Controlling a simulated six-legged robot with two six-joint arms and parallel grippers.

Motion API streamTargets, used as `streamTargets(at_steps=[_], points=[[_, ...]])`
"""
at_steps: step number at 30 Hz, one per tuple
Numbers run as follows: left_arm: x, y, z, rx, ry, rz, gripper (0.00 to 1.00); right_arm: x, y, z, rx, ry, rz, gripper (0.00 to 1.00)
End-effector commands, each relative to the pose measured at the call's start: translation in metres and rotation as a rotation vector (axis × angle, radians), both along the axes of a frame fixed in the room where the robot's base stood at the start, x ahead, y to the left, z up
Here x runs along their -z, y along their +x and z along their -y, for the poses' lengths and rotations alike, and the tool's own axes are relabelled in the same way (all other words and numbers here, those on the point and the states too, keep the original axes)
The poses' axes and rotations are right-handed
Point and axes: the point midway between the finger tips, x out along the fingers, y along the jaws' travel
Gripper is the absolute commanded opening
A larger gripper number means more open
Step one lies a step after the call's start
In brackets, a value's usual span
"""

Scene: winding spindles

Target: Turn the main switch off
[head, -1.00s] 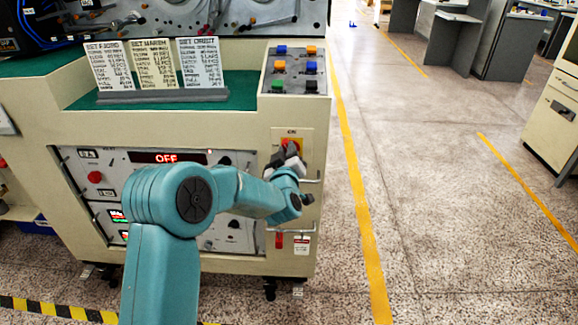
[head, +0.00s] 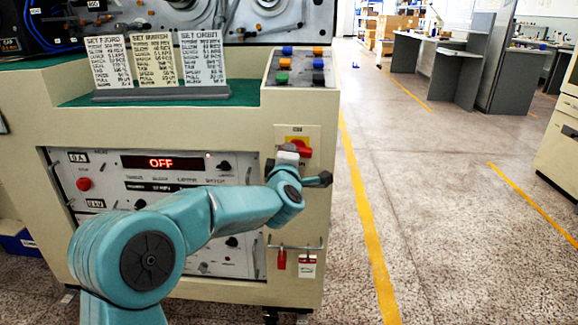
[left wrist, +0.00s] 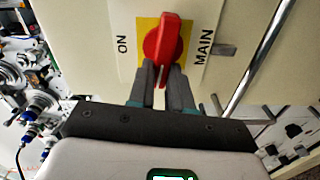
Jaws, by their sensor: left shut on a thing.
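The main switch has a red handle (head: 304,149) on a yellow plate (head: 297,140), on the cabinet front near its right edge. In the head view the handle lies roughly sideways, partly hidden by my gripper. In the left wrist view the red handle (left wrist: 164,40) stands across the yellow plate (left wrist: 145,30) between the ON and MAIN labels. My left gripper (head: 289,152) is at the switch. Its dark fingers (left wrist: 161,80) are shut on the handle's near end. A display (head: 161,163) on the cabinet reads OFF. My right gripper is out of view.
A red padlock (head: 282,260) and a tag (head: 308,265) hang from a rail below the switch. Coloured buttons (head: 300,65) sit on top above it, beside a set of cards (head: 158,62). Open floor (head: 440,200) lies to the right.

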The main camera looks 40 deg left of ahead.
Motion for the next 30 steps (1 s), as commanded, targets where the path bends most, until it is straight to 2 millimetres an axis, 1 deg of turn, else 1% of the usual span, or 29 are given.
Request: streamTargets(at_steps=[1,9,26,27,29,30], points=[[0.004,0.000,-0.001,-0.003,-0.022,0.016,0.00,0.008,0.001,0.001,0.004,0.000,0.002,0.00],[0.003,-0.001,-0.001,-0.003,-0.105,0.067,0.00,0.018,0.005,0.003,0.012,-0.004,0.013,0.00],[0.002,-0.001,-0.001,-0.004,-0.131,0.082,0.00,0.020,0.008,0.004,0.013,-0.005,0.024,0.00],[0.002,-0.001,-0.001,-0.004,-0.131,0.082,0.26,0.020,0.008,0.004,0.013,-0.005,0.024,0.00],[0.002,0.000,-0.001,-0.003,-0.131,0.082,0.45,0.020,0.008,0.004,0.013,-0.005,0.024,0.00],[0.002,0.000,-0.001,-0.003,-0.131,0.082,0.45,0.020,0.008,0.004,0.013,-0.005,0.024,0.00]])
